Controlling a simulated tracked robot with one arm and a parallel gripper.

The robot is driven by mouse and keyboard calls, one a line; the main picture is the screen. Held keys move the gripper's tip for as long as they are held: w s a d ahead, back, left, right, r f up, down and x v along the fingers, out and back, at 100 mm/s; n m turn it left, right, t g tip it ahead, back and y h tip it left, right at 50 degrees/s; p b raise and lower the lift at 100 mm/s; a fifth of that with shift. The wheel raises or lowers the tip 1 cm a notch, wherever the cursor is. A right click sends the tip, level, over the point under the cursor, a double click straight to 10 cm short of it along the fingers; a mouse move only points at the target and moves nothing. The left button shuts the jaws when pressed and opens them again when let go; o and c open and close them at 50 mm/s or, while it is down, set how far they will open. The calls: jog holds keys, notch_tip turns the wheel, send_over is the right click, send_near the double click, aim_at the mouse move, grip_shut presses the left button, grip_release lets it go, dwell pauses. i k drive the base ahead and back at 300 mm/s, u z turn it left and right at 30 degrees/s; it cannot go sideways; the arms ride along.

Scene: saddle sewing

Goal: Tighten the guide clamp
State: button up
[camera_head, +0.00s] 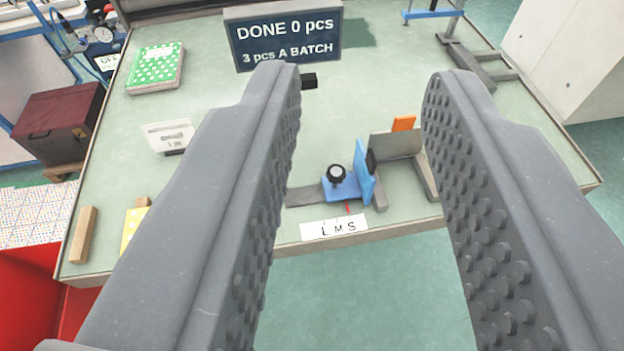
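The blue guide (343,189) sits on a dark rail near the front edge of the green table, with an upright blue plate on its right side. The guide shows between the fingers, farther away from the camera.
A sign reading DONE 0 pcs (284,37) stands at the back. A metal bracket with an orange piece (403,123) is right of the guide. A green dotted book (156,68) and a white card (168,135) lie left. The middle of the table (375,85) is mostly clear.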

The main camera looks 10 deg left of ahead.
aim_at(335, 174)
jog(key=z, duration=0.05)
jog(key=k, duration=1.1)
jog(key=u, duration=0.35)
jog(key=i, duration=1.25)
jog(key=z, duration=0.55)
jog(key=i, duration=0.5)
jog(key=z, duration=0.4)
